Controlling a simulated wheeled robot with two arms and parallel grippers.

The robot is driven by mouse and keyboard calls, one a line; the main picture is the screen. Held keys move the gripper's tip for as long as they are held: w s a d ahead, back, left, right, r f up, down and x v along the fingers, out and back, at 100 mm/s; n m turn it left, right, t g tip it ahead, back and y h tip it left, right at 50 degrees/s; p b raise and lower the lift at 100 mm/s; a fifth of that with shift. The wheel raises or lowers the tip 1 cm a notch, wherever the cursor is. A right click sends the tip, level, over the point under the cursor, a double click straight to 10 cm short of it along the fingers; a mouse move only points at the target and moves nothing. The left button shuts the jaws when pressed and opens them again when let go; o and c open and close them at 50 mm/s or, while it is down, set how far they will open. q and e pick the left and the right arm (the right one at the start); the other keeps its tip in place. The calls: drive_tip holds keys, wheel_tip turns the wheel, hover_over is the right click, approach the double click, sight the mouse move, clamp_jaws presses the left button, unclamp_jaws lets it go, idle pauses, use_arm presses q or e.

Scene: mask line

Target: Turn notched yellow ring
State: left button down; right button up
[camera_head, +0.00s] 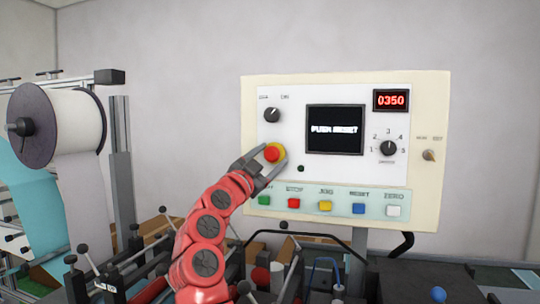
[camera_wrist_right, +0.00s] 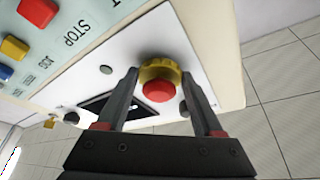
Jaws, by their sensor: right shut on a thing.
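The notched yellow ring (camera_wrist_right: 157,68) surrounds a red mushroom button (camera_wrist_right: 159,91) on the panel's white face. In the head view only a little yellow of the ring (camera_head: 273,145) shows around the red button. My right gripper (camera_head: 264,156) reaches up from below, with one finger on each side of the ring. In the right wrist view the gripper (camera_wrist_right: 160,78) is shut on the ring, its two fingers at the ring's sides and the red button between them. My left gripper is not in view.
The control panel (camera_head: 343,82) has a screen (camera_head: 335,130), a red 0350 display (camera_head: 391,100) and knobs. A row of coloured buttons (camera_head: 325,205) lies just below the ring. A large white roll (camera_head: 62,120) stands at the left. Rods and black-knobbed levers crowd the area below.

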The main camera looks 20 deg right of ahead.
drive_tip(key=shift+m+g+p, duration=0.3)
drive_tip(key=shift+m+g, duration=0.1)
drive_tip(key=shift+m, duration=0.4)
drive_tip(key=shift+a+m, duration=0.1)
drive_tip(key=shift+m, duration=0.2)
